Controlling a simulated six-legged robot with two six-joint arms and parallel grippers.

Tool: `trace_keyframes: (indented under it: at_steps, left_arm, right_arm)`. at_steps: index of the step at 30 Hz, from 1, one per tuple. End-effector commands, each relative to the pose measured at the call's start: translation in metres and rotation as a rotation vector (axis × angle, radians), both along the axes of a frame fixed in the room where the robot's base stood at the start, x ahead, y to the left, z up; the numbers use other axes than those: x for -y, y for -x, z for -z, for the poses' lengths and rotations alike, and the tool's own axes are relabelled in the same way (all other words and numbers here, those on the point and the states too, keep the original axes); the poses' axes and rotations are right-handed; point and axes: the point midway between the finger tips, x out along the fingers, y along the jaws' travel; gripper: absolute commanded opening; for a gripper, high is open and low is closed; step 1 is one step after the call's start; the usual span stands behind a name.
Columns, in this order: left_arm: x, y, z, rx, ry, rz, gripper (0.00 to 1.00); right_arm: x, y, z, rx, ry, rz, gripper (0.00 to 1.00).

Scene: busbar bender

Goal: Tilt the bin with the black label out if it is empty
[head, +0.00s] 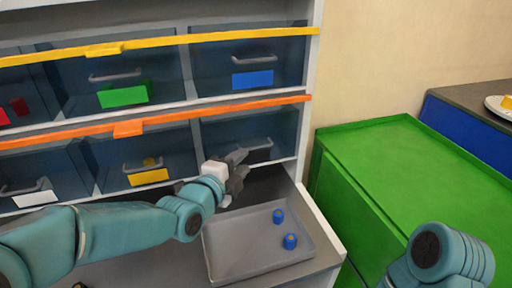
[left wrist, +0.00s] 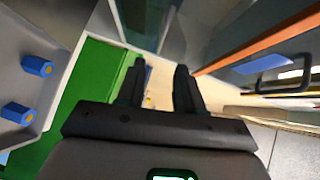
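The bin with the black label (head: 225,135) is a dark translucent blue bin at the right end of the lower row. It has a grey handle and a dark label partly hidden behind my left gripper. My left gripper (head: 240,171) is just in front of and below this label, apart from the handle as far as I can tell. In the left wrist view its two black fingers (left wrist: 158,80) are spread with nothing between them. A dark bin handle (left wrist: 285,76) shows to their right. What the bin holds cannot be made out. My right gripper is out of view.
A grey tray (head: 224,264) with two blue pieces (head: 289,241) lies below my left gripper. An orange rail (head: 128,128) and a yellow rail (head: 105,50) run above the bin rows. A green cabinet (head: 420,175) stands to the right.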

Motion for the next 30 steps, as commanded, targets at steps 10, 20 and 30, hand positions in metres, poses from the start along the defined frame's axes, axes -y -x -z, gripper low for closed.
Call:
trace_keyframes:
  at_steps: [10, 20, 30]
  left_arm:
    - [0.033, -0.063, 0.010, 0.000, -0.001, 0.001, 0.36]
    - [0.039, -0.077, 0.012, 0.000, -0.001, 0.000, 0.36]
    - [0.039, -0.077, 0.012, -0.001, 0.000, 0.000, 0.00]
  right_arm:
    - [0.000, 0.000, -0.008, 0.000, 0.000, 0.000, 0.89]
    - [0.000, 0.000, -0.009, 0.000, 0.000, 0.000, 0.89]
    - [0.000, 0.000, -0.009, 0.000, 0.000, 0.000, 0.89]
